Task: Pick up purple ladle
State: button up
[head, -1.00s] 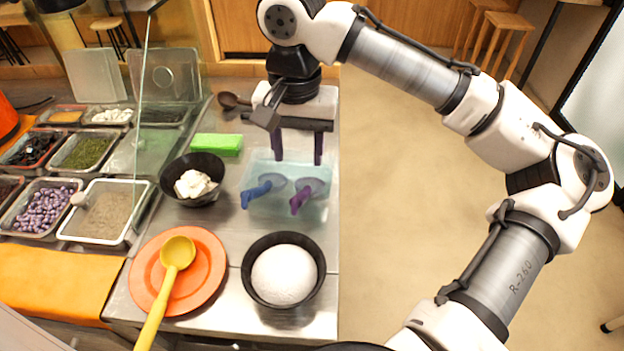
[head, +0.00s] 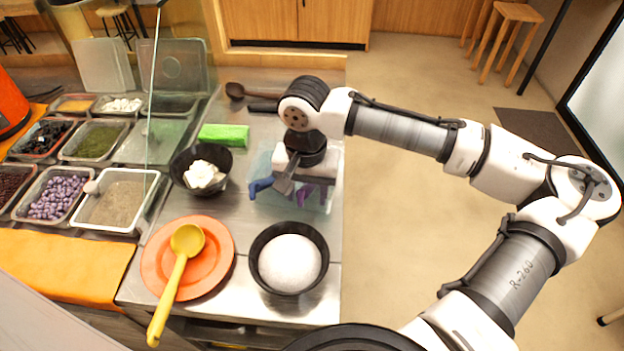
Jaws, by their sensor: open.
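The purple ladle (head: 306,191) lies on a pale translucent blue tray (head: 266,203); my gripper covers most of it, and only a bit of purple shows beneath. A blue ladle (head: 261,186) lies to its left on the same tray, also partly covered. My gripper (head: 303,190) is over the tray, pointing down, low above the ladles. Its jaws are open. Whether the fingers touch the purple ladle or stand around its handle cannot be told from this view.
A black bowl of white rice or powder (head: 290,262) stands in front of the tray. A black bowl of white chunks (head: 201,170), a green block (head: 224,135) and an orange plate (head: 222,262) with a yellow ladle (head: 181,262) are to the left. A glass pane rises beside the topping trays.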

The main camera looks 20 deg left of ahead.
grip_shut()
dwell(0.3)
